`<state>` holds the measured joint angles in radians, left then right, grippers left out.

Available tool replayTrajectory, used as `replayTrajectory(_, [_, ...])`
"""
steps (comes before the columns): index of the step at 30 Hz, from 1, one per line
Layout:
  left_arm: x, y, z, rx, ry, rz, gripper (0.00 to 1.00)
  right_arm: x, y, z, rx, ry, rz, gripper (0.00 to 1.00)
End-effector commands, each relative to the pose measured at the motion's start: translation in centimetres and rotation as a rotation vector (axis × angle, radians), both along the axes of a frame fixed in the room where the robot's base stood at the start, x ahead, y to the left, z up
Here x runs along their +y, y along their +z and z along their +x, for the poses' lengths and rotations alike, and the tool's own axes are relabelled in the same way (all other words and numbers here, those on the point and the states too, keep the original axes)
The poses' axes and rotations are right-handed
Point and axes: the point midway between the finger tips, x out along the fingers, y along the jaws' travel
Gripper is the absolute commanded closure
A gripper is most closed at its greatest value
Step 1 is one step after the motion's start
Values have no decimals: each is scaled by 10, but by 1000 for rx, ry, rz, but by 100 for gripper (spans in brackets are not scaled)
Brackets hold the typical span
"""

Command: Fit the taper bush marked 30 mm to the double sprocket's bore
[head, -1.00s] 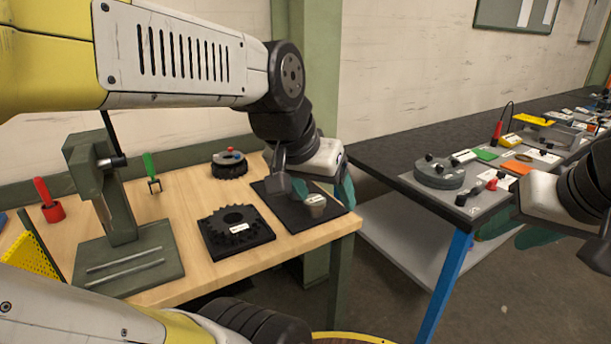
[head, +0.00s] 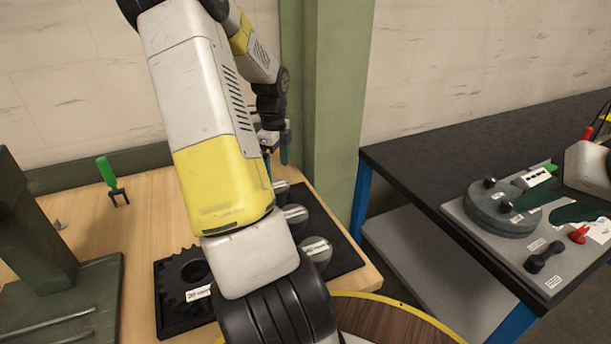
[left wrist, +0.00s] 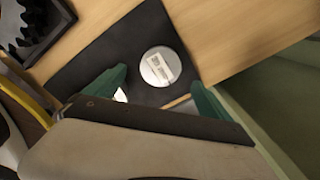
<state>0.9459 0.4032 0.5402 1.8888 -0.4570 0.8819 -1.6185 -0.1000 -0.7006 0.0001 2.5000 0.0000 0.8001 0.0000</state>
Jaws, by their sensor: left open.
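The dark toothed sprocket (head: 190,268) lies flat in a black holder on the wooden bench, and its edge shows in the left wrist view (left wrist: 22,28). Three round grey bushes, a far one (head: 281,187), a middle one (head: 295,213) and a near one (head: 317,249), sit on a black mat (head: 345,256); I cannot read their markings. My left gripper (head: 276,160) is open above the mat's far end, partly hidden by my arm. In the left wrist view a labelled bush (left wrist: 160,66) lies beyond the gap between its fingers (left wrist: 158,95).
A green press (head: 60,290) stands at the left of the bench, with a green-handled fork tool (head: 108,176) behind. The dark table (head: 430,165) at right carries a grey board with a round disc (head: 500,212) and small parts. A gap separates the two tables.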

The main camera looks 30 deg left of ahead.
Motion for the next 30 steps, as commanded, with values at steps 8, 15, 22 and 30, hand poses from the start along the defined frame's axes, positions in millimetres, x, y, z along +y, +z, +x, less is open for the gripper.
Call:
replayTrajectory(8, [0,-33,0,4,-3,-3,6,0,0,0,0,0,0,60])
replayTrajectory(15, [3,-67,1,3,-1,-2,6,0,0,0,1,0,0,60])
replayTrajectory(22, [3,-73,1,1,-1,-1,6,0,0,0,1,0,0,60])
replayTrajectory(30, [3,-73,1,1,-1,-1,42,0,0,0,1,0,0,60])
